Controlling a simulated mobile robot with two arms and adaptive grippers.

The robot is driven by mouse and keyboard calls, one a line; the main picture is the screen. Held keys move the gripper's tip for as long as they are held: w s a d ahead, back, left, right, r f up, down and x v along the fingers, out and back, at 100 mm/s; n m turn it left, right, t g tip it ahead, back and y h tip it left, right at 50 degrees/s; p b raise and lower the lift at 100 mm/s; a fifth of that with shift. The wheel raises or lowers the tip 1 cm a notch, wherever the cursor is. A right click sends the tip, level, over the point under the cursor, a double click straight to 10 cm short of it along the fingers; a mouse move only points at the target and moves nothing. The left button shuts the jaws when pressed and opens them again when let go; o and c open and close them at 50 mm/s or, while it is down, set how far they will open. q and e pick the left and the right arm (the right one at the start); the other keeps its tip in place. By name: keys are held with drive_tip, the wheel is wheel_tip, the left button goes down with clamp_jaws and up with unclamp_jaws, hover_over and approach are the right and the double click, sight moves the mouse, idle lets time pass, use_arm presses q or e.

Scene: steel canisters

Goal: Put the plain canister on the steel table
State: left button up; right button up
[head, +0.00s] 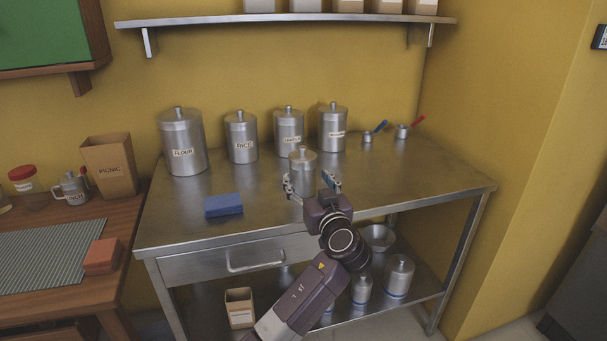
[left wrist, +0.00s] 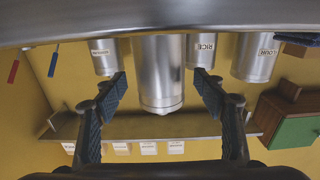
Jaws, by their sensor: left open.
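The plain canister (head: 302,165) is steel with a knobbed lid and no label. It stands upright on the steel table (head: 380,182), in front of the labelled canisters; its lower part is partly hidden by my left gripper. My left gripper (head: 308,184) is open, its fingers spread at the canister's near side. In the left wrist view, which is upside down, the plain canister (left wrist: 161,72) shows centred between the two open fingers (left wrist: 160,90), with gaps on both sides. I cannot tell how deep it sits between them. My right gripper is not in view.
Several labelled canisters, including flour (head: 182,145) and rice (head: 241,138), line the table's back. A blue block (head: 223,205) lies front left. The table's right side is clear.

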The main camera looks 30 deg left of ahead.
use_arm(q)
drive_tip(key=v, duration=0.7)
drive_tip(key=shift+s+d, duration=0.15)
drive_tip(key=shift+d, duration=0.1)
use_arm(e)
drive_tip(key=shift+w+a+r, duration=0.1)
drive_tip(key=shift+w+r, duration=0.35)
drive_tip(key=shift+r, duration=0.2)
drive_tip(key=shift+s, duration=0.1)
